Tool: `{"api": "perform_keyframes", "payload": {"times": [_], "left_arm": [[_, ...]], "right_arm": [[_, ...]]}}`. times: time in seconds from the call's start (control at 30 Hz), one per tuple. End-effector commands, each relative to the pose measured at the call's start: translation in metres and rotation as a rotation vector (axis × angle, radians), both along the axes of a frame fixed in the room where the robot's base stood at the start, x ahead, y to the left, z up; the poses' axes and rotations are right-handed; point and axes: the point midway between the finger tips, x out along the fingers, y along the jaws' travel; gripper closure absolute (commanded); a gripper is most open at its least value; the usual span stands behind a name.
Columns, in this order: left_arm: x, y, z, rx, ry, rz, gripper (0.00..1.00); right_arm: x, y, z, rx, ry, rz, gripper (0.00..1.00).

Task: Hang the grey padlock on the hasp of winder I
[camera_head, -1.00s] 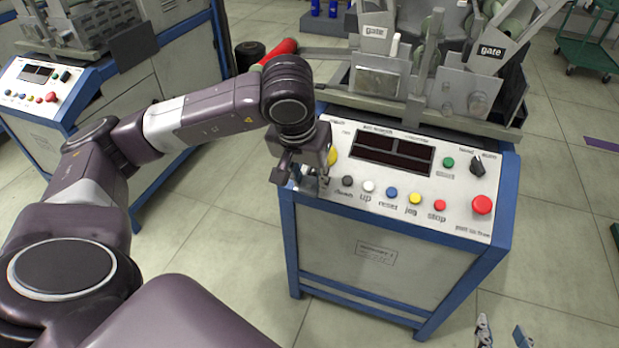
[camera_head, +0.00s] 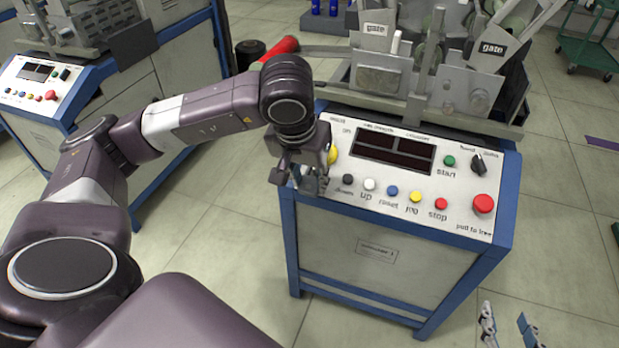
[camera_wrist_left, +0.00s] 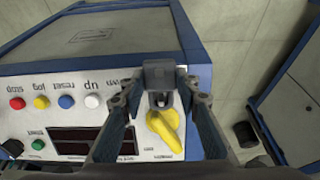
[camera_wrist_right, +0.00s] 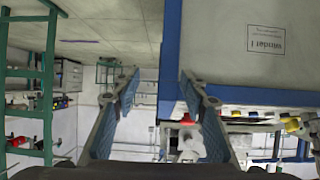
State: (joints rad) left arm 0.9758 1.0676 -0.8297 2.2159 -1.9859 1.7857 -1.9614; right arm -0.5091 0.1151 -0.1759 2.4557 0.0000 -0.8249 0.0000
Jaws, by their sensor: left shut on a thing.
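My left gripper (camera_head: 312,184) is over the near left corner of the winder's control panel. In the left wrist view its fingertips (camera_wrist_left: 160,88) are shut on the grey padlock (camera_wrist_left: 160,72). The padlock's shackle side points toward the yellow handle (camera_wrist_left: 165,130) on the panel, very close to it in the picture. I cannot tell whether they touch. The yellow handle shows only partly in the head view (camera_head: 333,154). I cannot make out the hasp. My right gripper (camera_wrist_right: 155,95) is open and empty; its fingertips show at the bottom right of the head view (camera_head: 508,330).
The winder's panel (camera_head: 320,205) carries several buttons, a display (camera_head: 395,152) and a red stop knob (camera_head: 483,203). Gate plates (camera_head: 378,75) rise behind it. Another winder (camera_head: 35,85) stands at the left. Floor is clear between the machines.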

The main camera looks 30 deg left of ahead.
Motion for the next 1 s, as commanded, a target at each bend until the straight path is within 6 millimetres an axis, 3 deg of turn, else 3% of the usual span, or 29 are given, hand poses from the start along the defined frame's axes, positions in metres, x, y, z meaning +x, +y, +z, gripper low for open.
{"api": "perform_keyframes", "payload": {"times": [1.0], "left_arm": [[-0.006, -0.001, -0.004, 0.000, 0.011, -0.003, 0.99]], "right_arm": [[0.007, 0.003, 0.012, 0.017, -0.059, 0.002, 0.60]]}}
